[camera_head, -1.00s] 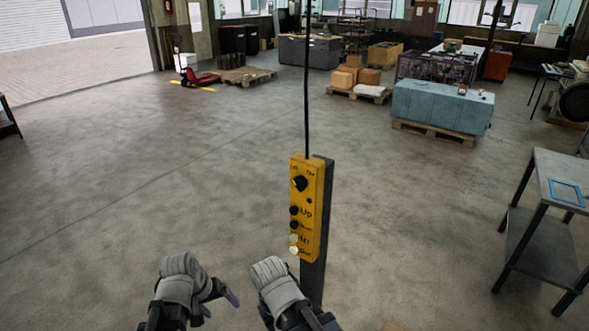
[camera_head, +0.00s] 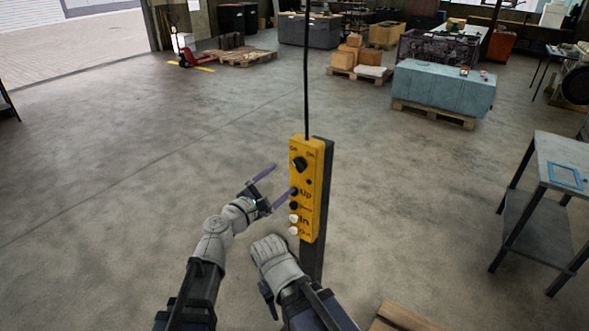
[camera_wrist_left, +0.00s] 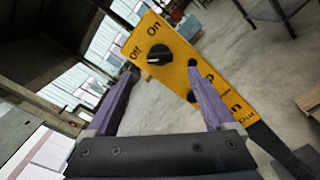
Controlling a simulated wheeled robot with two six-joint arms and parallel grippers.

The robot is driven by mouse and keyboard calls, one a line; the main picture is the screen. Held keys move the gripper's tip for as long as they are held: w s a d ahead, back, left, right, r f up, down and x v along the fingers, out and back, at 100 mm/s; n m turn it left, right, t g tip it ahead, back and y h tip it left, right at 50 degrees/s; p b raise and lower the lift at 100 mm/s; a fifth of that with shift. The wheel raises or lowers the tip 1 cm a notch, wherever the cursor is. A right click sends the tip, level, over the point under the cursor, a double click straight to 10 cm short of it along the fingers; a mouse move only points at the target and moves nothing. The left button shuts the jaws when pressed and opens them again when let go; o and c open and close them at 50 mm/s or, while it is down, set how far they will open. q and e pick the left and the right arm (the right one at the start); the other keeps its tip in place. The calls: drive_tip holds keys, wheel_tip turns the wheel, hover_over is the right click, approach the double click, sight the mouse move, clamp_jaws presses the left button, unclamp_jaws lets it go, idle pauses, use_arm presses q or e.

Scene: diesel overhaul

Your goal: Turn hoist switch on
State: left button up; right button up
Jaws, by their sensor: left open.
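The yellow hoist control box (camera_head: 306,225) hangs upright on a black cable, against a dark post. Its black rotary switch (camera_head: 299,164) is near the top, below the Off and On labels; it also shows in the left wrist view (camera_wrist_left: 159,54). There, a pale mark on the knob is on its left, the Off side. My left gripper (camera_head: 283,178) is open and empty, left of the box. Its purple fingers also show in the left wrist view (camera_wrist_left: 160,82), with the knob beyond and above their gap.
Black and white push buttons (camera_head: 294,218) run down the box below the switch. A metal table (camera_head: 560,150) stands at right. A blue covered block (camera_head: 443,90) sits on a pallet farther back. The floor at left is clear.

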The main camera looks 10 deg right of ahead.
sight(297, 167)
use_arm(q)
drive_tip(key=shift+x, duration=3.95)
drive_tip(key=c, duration=1.4)
